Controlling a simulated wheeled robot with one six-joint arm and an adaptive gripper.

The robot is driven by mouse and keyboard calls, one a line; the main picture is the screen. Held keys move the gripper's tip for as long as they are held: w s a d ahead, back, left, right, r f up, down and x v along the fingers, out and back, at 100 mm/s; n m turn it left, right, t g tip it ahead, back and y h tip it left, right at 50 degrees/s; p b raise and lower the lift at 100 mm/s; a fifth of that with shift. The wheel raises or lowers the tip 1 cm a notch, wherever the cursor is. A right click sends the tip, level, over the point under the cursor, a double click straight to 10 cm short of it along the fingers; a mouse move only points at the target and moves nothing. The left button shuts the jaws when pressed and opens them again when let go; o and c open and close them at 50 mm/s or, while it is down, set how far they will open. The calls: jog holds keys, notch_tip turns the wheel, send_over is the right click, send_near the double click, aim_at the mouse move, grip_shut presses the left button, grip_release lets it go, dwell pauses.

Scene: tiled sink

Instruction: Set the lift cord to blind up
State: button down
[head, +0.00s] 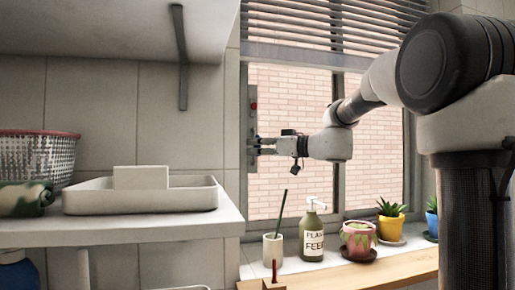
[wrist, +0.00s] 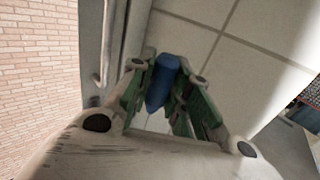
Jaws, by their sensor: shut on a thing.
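The blind (head: 325,28) covers the top of the window, and its bottom rail (head: 290,56) hangs level well above the sill. My gripper (head: 260,146) reaches left to the window's left frame, beside a narrow upright strip (head: 252,125) with a red spot near its top. In the wrist view my gripper's green-sided fingers are shut on a blue tapered piece (wrist: 162,84), which looks like the pull of the lift cord. The cord itself cannot be made out in either view. In the head view the blue piece is hidden by the fingers.
A plant feed bottle (head: 313,232), a cream cup (head: 272,249) with a green stick, and potted plants (head: 359,240) stand on the sill below my arm. A shelf with a white tray (head: 140,197) and a basket (head: 42,152) is at left. A metal handle (wrist: 103,60) is close by.

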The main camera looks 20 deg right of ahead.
notch_tip(320, 180, down, 12)
jog(key=shift+r, duration=0.25)
jog(key=c, duration=1.3)
grip_release()
notch_tip(320, 180, up, 10)
jog(key=shift+r, duration=0.1)
